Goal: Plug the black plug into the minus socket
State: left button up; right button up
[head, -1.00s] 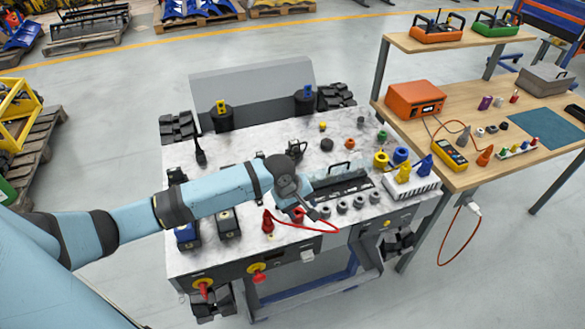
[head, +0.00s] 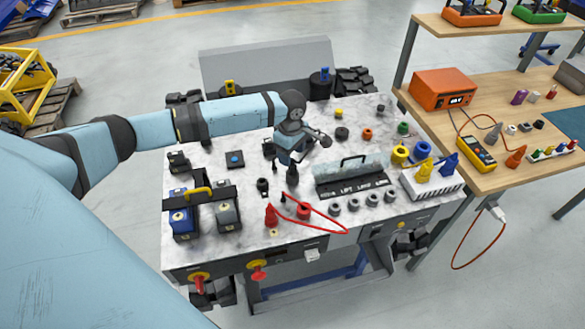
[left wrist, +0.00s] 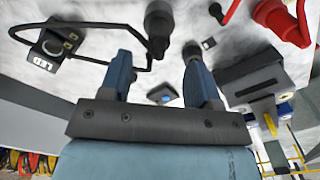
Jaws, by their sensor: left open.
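My left gripper (head: 288,165) points down over the middle of the marble bench top, its two blue fingers apart and empty. In the left wrist view, the fingers (left wrist: 160,60) stand either side of a gap. A black plug-like piece (left wrist: 160,22) with a black cable lies just beyond the fingertips, not visibly gripped. A dark upright piece below the gripper in the head view (head: 292,177) may be the same one. A black round fitting (head: 262,186) stands to its left. I cannot tell which fitting is the minus socket. My right gripper is not in view.
A red plug (head: 270,216) and red cable (head: 335,226) lie at the front, beside a red socket (head: 304,211). A labelled panel with a handle (head: 350,182) and several grey sockets lie to the right.

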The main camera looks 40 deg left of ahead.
aim_at(292, 159)
pick_arm(q)
jog(key=shift+w+d+f, duration=0.1)
jog(key=shift+f, duration=2.7)
jog(key=shift+c, duration=0.2)
jog(key=c, duration=1)
